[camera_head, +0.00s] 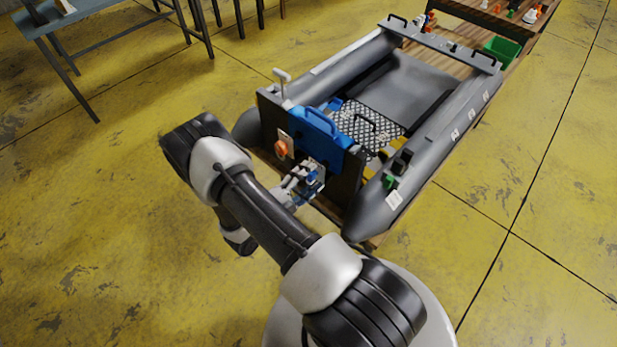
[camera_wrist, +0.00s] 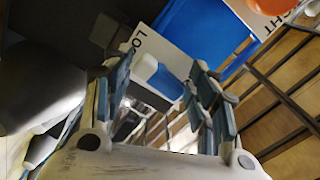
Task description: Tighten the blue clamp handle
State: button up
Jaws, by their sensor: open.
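The boat's dark transom (camera_head: 352,180) carries a large blue part (camera_head: 318,127), also in the wrist view (camera_wrist: 205,32). My gripper (camera_head: 308,180) is low in front of the transom, below this part. In the wrist view my gripper (camera_wrist: 160,68) is open, its two blue-padded fingers pointing at the transom. A small blue and white piece (camera_wrist: 163,77), apparently the clamp handle, shows between the fingertips beside a white label (camera_wrist: 143,50) reading "LO". Whether the fingers touch it cannot be told. In the head view the handle cannot be told from the fingers.
An orange knob (camera_head: 281,149) sits on a white plate left of my gripper. A grey inflatable boat (camera_head: 420,85) rests on wooden pallets. A green bin (camera_head: 502,50) stands beyond it. A table (camera_head: 95,12) is at the upper left. Yellow floor (camera_head: 90,200) is clear at left.

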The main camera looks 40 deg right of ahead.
jog(key=n, duration=1.2)
jog(key=shift+p, duration=0.3)
jog(key=shift+c, duration=0.3)
grip_shut()
